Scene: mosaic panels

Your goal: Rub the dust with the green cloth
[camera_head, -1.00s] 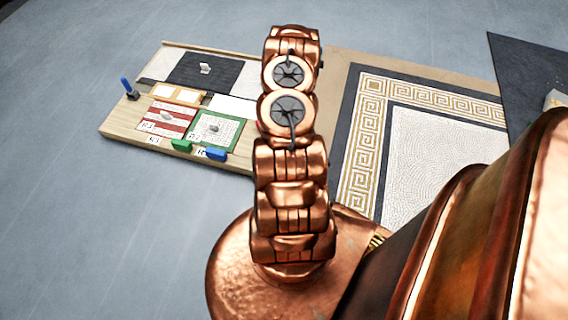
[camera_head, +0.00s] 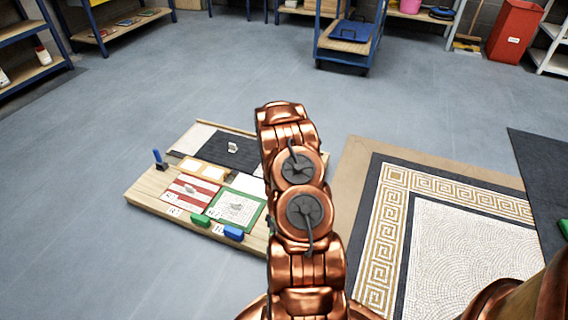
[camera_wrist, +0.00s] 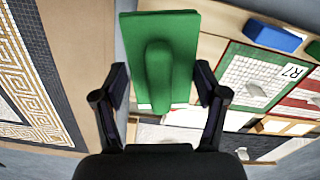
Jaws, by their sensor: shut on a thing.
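My gripper (camera_wrist: 160,92) is shut on a green pad with a raised rounded ridge (camera_wrist: 158,72), which I take for the green cloth. The fingers sit at its left and right sides. In the head view my arm hides the gripper and the pad. The wooden work board (camera_head: 146,200) lies on the floor left of my arm. It bears a red-and-white panel (camera_head: 178,187), a green-bordered panel (camera_head: 247,203) and a dark panel (camera_head: 203,151), each with a small greyish lump. I cannot tell dust for certain on any panel.
A green block (camera_head: 201,221) and a blue block (camera_head: 233,231) sit at the board's front edge; a blue upright piece (camera_head: 158,158) stands at its left. A large mosaic panel (camera_head: 470,255) lies right. A blue trolley (camera_head: 345,45), shelves and a red bin (camera_head: 513,30) stand behind. Floor left is clear.

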